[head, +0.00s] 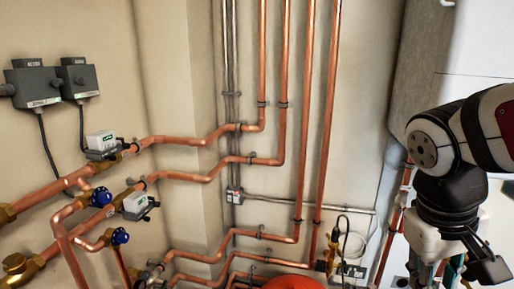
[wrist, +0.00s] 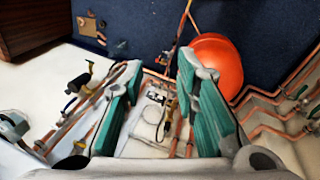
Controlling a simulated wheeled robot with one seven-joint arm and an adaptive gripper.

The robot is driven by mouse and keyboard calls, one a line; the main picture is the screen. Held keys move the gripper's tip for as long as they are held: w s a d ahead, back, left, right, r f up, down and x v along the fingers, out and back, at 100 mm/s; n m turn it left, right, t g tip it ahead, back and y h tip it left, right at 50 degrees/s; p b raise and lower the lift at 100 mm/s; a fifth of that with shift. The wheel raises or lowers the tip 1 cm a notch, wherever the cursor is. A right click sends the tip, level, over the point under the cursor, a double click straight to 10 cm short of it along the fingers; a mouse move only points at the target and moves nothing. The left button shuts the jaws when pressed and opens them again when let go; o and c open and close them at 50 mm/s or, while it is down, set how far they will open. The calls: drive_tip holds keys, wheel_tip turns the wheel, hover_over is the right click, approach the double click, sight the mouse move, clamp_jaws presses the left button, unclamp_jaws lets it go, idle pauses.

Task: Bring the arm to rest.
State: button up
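My arm comes in at the right edge of the head view and bends downward. My gripper (head: 452,271) hangs at the bottom right of that view, partly cut off by the lower edge. In the wrist view my gripper (wrist: 158,75) shows two teal-padded fingers standing well apart. Nothing is held between them. Floor, pipes and a pale box lie beyond the gap.
Copper pipes (head: 284,70) run along the wall, with blue-handled valves (head: 102,197) at the left. An orange-red round object (wrist: 215,68) lies beyond the right finger. A grey cylinder (head: 412,65) stands behind my arm. Dark blue floor (wrist: 140,20) looks mostly open.

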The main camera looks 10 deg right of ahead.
drive_tip(key=s+a+r+t+y, duration=0.1)
drive_tip(key=a+t, duration=0.1)
drive_tip(key=a, duration=0.3)
drive_tip(key=s+a+r+n+t+y, duration=0.1)
drive_tip(key=s+a+t+y, duration=0.1)
drive_tip(key=a, duration=0.3)
drive_tip(key=shift+s+a+r, duration=0.15)
drive_tip(key=shift+s+r, duration=0.05)
drive_tip(key=shift+r, duration=0.05)
